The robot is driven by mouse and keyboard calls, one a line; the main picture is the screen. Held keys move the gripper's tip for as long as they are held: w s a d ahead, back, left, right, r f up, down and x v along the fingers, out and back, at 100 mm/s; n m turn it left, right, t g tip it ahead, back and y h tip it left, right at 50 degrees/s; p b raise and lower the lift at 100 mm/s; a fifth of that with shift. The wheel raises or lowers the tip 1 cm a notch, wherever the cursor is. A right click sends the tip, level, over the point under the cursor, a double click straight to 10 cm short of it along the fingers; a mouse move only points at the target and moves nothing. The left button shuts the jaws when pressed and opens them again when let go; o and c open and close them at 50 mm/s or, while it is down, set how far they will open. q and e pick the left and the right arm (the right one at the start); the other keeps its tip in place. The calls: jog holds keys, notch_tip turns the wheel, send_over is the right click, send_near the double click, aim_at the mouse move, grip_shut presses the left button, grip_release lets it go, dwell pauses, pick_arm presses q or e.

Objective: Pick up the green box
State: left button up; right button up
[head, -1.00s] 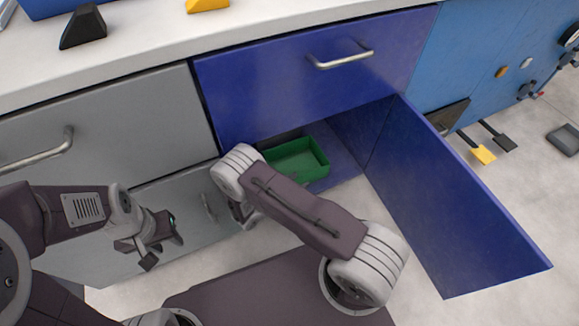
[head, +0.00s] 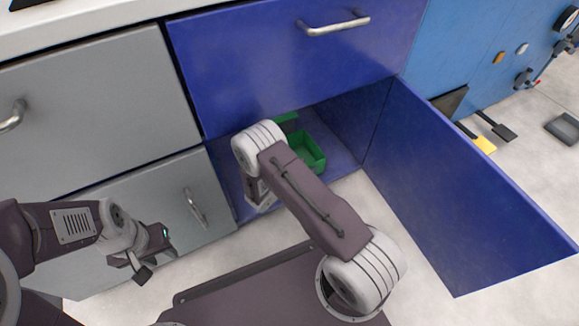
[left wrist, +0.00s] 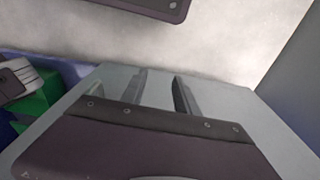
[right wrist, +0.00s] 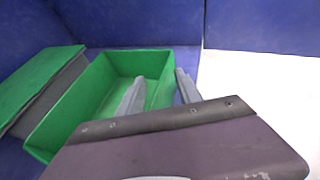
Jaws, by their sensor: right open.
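The green box (head: 309,150) is an open-topped tray inside the open lower blue cabinet, partly hidden by my right arm in the head view. The right wrist view shows its hollow inside (right wrist: 90,98). My right gripper (right wrist: 160,86) is open, with one finger over the box's inside and the other by its right wall. I cannot tell whether they touch it. Its fingers are hidden in the head view. My left gripper (head: 155,252) is open and empty, in front of the grey cabinet, away from the box.
A second green piece with a grey side (right wrist: 38,85) lies left of the box. The blue door (head: 465,190) stands open at the right. A blue drawer front (head: 300,60) is above the opening. Grey cabinet fronts (head: 95,95) are on the left. Light floor is clear by the door.

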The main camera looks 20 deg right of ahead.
jog(key=shift+r, duration=0.1)
grip_shut()
jog(key=shift+s, duration=0.1)
dwell(1.1)
